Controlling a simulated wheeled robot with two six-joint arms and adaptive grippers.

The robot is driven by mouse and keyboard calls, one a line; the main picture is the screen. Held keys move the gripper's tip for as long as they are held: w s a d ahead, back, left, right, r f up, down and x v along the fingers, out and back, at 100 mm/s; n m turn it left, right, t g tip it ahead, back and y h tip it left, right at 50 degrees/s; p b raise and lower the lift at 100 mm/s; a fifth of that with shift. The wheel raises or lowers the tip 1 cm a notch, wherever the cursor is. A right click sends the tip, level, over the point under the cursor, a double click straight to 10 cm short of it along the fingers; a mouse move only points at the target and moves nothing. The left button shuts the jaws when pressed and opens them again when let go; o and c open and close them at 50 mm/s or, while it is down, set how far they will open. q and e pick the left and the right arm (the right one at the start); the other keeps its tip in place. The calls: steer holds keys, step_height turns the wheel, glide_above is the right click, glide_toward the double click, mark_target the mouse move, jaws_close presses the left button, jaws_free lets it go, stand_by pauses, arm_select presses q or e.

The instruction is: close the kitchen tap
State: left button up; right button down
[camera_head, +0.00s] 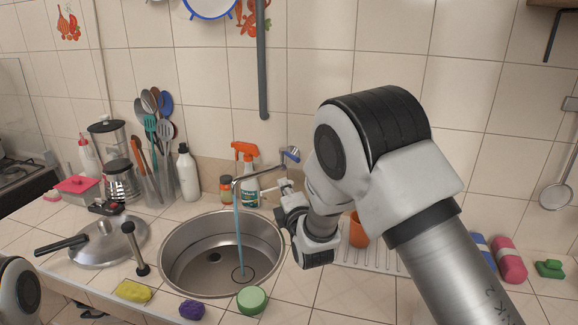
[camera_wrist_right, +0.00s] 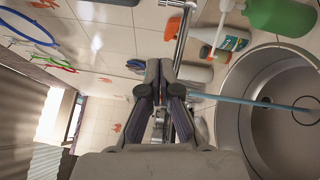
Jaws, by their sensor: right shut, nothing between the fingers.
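The chrome kitchen tap (camera_head: 262,172) is on the tiled wall above the round steel sink (camera_head: 178,275), with a blue-marked handle (camera_head: 291,154) at its right end. A stream of water (camera_head: 239,230) runs from its spout into the sink, and the stream also crosses the wrist view (camera_wrist_right: 250,101). My right gripper (camera_head: 285,192) is just below and in front of the tap. It is shut and empty; its fingers (camera_wrist_right: 161,78) point at the chrome pipe (camera_wrist_right: 181,42) in the wrist view. Contact cannot be told. My left gripper is out of view.
An orange-topped spray bottle (camera_head: 247,172) and a white bottle (camera_head: 187,173) stand behind the sink. A pan lid (camera_head: 100,246) and utensils (camera_head: 155,125) are on the left. An orange cup (camera_head: 358,232) is on the right.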

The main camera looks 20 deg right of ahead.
mark_target(290, 156)
steer(key=w+d+p, duration=0.4)
steer(key=w+p, duration=0.1)
steer(key=w, duration=0.4)
steer(key=shift+d+r, duration=0.15)
steer(key=shift+r, duration=0.3)
